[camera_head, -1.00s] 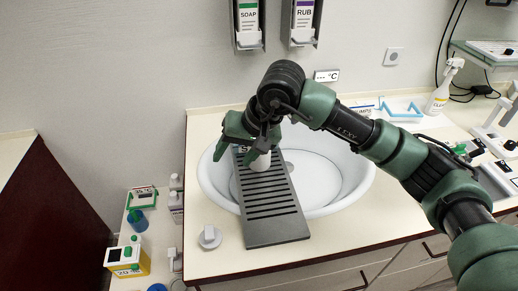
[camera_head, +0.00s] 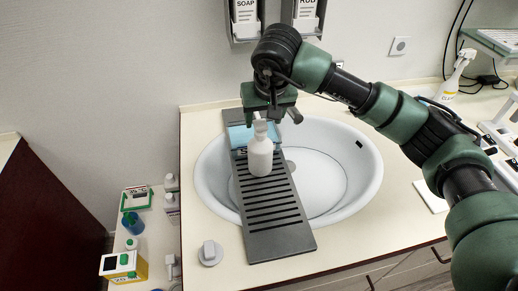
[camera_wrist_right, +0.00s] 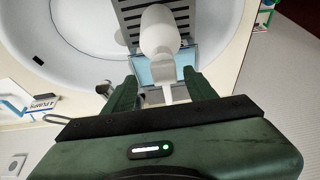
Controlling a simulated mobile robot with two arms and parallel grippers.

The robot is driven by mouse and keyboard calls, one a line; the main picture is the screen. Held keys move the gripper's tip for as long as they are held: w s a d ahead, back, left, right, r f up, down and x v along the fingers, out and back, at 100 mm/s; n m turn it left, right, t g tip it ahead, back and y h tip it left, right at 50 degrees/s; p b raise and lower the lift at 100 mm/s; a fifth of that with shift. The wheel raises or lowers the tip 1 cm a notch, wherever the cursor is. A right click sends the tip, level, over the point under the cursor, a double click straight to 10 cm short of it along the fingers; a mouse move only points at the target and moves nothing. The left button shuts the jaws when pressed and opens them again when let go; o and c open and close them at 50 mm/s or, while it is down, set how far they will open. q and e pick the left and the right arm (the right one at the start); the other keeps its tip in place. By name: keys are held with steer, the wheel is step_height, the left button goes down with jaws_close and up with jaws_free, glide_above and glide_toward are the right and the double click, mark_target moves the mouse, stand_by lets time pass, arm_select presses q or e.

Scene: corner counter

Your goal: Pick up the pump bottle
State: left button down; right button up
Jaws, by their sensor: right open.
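The white pump bottle (camera_head: 260,158) stands upright on the dark slatted board (camera_head: 279,242) across the sink. It also shows in the right wrist view (camera_wrist_right: 158,32), with its pump end toward my gripper. My right gripper (camera_head: 271,112) is open, just above and behind the bottle's pump head in the head view. In the right wrist view its two fingers (camera_wrist_right: 160,82) lie either side of the pump head, with no visible grip on it. The bottle's body is clear of the fingers. My left gripper is not in view.
A light-blue packet (camera_head: 240,137) lies on the board behind the bottle. The round white sink (camera_head: 340,190) surrounds it. A soap dispenser (camera_head: 245,18) hangs on the wall above. A spray bottle (camera_head: 455,78) stands at right.

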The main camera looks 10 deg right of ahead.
mark_target(260, 124)
steer(key=p+x, duration=0.2)
steer(key=shift+a+f, duration=0.25)
steer(key=shift+f, duration=0.05)
steer(key=p+x, duration=0.1)
steer(key=x, duration=0.1)
steer(key=shift+w+f, duration=0.15)
steer(key=shift+f, duration=0.2)
steer(key=shift+w+f, duration=0.15)
steer(key=shift+f, duration=0.2)
steer(key=shift+c, duration=0.3)
steer(key=shift+f, duration=0.1)
jaws_close()
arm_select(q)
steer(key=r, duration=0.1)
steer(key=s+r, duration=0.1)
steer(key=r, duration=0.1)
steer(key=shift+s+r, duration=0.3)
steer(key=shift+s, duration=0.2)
arm_select(e)
steer(key=shift+f, duration=0.2)
steer(key=shift+r, duration=0.1)
